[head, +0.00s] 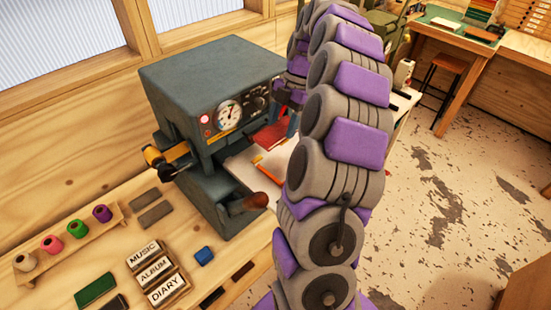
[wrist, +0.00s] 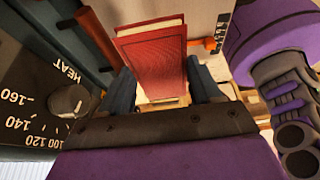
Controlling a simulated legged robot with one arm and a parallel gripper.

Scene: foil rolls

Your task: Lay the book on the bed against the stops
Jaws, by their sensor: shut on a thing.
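The red book (wrist: 155,60) is held between the two dark fingers of my gripper (wrist: 163,90) in the wrist view. In the head view the book (head: 270,134) shows at the front opening of the grey press, partly hidden by my arm. The pale bed (head: 240,168) sticks out from the press below the book. Orange stops (head: 270,169) lie on the bed; an orange piece (wrist: 212,44) also shows in the wrist view. I cannot tell whether the book touches the bed. My arm hides the bed's right part.
The grey press (head: 205,90) has a gauge and a dark handle with a brown knob (head: 256,201). A heat dial (wrist: 68,101) is close at the left in the wrist view. Type blocks (head: 155,270) and coloured foil rolls (head: 75,230) stand on the bench.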

